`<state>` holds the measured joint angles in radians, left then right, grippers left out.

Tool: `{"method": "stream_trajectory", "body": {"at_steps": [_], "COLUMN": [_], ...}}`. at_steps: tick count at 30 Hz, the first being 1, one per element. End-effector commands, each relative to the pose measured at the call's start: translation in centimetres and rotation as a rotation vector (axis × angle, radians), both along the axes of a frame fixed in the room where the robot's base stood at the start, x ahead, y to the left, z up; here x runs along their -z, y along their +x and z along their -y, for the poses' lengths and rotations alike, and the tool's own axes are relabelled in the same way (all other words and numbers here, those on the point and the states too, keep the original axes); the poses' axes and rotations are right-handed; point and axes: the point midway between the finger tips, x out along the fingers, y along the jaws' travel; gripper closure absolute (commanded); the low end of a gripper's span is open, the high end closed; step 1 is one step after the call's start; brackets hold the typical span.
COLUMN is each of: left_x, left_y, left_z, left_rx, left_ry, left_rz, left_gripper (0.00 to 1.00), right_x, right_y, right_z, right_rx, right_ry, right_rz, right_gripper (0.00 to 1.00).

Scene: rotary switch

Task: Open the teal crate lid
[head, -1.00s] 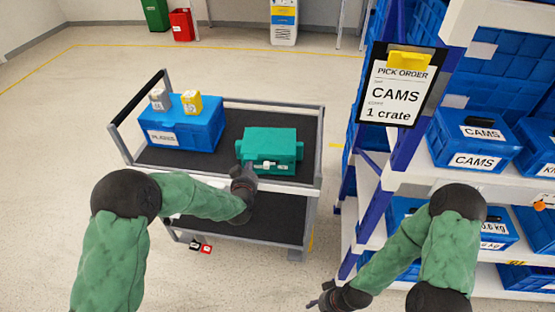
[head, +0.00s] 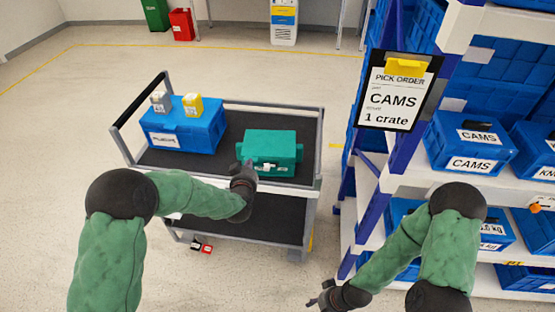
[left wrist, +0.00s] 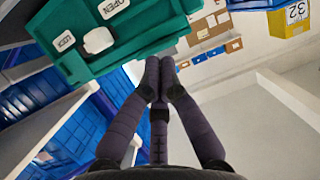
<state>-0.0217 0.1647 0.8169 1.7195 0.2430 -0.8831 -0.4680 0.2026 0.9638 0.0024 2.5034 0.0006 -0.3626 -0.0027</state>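The teal crate (head: 272,147) sits closed on the cart's top deck. Its front carries a small white rotary knob (left wrist: 98,40), with an OPEN label (left wrist: 114,8) and a LOCK label (left wrist: 65,41) in the left wrist view. My left gripper (head: 246,170) is at the crate's front left corner in the head view. In the left wrist view its fingertips (left wrist: 159,72) are together, empty, beside the crate and apart from the knob. My right gripper (head: 318,301) hangs low near the shelf; its fingers are too small to judge.
A blue crate (head: 184,125) with a grey box (head: 161,102) and a yellow box (head: 193,106) on it stands left on the cart (head: 232,158). A shelf with blue CAMS crates (head: 468,144) and a pick order sign (head: 397,95) is at right. Bare deck separates the two cart crates.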

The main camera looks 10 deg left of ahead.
Motion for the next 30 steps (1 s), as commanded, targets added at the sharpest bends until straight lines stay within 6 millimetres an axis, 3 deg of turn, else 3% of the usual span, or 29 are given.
{"method": "stream_trajectory", "body": {"at_steps": [15, 30], "left_x": [-3.3, -3.6], "left_y": [0.0, 0.2], "left_z": [0.0, 0.0], "left_rx": [0.001, 0.000], "left_ry": [0.000, 0.000], "left_rz": [0.001, 0.000], "left_gripper": [1.00, 1.00], "right_x": [-2.3, -2.5], "right_y": [0.0, 0.0], "right_z": [0.0, 0.0], "right_rx": [0.000, 0.000], "right_ry": [0.000, 0.000], "right_rz": [0.000, 0.000], "right_gripper": [0.57, 0.57]}}
